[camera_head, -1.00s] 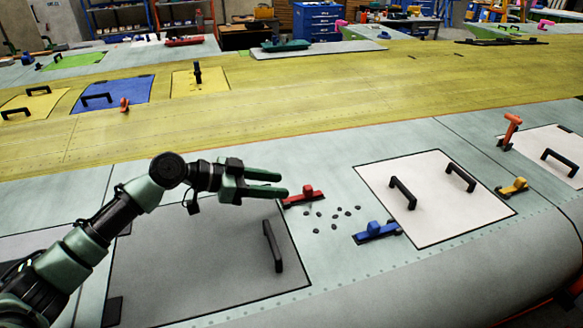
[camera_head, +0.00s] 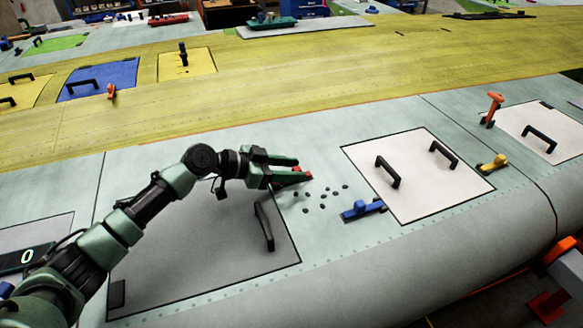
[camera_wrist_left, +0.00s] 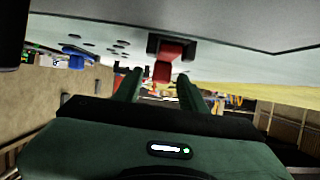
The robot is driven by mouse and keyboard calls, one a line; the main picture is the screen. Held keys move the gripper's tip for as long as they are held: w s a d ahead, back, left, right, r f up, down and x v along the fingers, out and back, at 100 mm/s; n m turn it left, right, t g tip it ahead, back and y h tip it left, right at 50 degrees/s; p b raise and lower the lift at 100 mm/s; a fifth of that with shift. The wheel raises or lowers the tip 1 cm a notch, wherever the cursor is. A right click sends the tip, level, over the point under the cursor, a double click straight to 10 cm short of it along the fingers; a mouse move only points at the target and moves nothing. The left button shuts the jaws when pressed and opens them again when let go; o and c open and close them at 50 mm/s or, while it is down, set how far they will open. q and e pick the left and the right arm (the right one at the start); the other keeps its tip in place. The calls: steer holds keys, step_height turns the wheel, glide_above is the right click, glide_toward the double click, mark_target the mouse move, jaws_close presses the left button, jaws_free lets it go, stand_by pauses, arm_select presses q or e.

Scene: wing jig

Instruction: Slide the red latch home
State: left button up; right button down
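The red latch (camera_head: 298,169) sits on the pale wing skin at the upper right corner of the grey panel (camera_head: 190,245). In the head view the fingers of my left gripper (camera_head: 303,168) hide most of it. In the left wrist view the red latch (camera_wrist_left: 167,62) shows as a red block on a dark base, just ahead of and between the fingertips. My left gripper (camera_wrist_left: 161,80) is open, its two fingers apart. I cannot tell whether either finger touches the latch. My right gripper is not in view.
A blue latch (camera_head: 362,210) stands beside the white panel (camera_head: 430,195). The grey panel's black handle (camera_head: 264,226) rises just below my left gripper. Yellow (camera_head: 493,164) and orange (camera_head: 493,108) latches are farther right.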

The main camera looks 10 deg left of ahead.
arm_select(q)
jaws_close()
stand_by(1.2)
